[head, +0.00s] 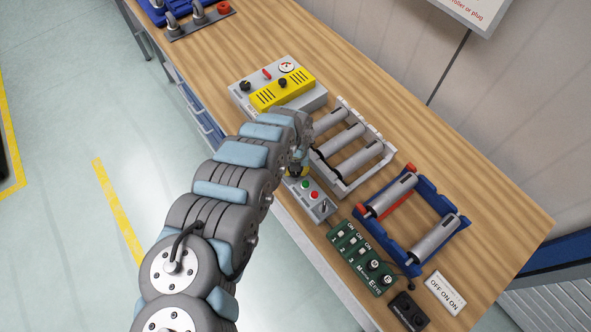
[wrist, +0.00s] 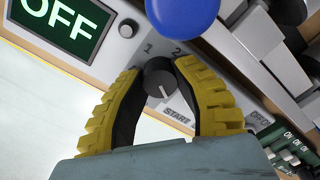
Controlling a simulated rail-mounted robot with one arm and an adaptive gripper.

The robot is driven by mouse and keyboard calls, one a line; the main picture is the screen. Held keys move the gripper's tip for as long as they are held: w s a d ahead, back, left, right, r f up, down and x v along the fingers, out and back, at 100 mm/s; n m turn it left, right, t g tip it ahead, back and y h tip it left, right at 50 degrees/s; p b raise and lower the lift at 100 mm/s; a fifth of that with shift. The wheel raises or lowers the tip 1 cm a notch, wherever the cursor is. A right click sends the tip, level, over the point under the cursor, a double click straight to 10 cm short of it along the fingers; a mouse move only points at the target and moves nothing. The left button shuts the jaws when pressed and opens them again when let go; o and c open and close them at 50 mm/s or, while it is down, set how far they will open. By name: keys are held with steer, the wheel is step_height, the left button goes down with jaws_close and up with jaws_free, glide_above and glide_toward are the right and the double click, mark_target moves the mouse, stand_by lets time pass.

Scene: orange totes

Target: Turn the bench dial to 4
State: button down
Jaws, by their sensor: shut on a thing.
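The bench dial (wrist: 158,88) is a small dark round knob on a light grey panel (wrist: 110,62) in the wrist view. A short pale pointer line shows on its face, toward the lower side in the picture. The printed marks 1 and 2 show just above it; other numbers are hidden by the fingers. My gripper (wrist: 160,70) has its two yellow ribbed fingers shut on the dial, one on each side. In the head view my gripper (head: 297,168) is at the bench's front edge, and the dial is hidden behind it.
A grey box with a yellow panel (head: 296,90) stands behind my gripper. A white roller rack (head: 383,158) is close at right, a blue rack (head: 416,256) beyond. A box with green and red buttons (head: 323,204) is adjacent. A dark OFF display (wrist: 68,28) is near the dial.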

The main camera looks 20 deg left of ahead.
steer(key=c, duration=0.7)
jaws_free()
step_height(320, 180, up, 12)
stand_by(0.8)
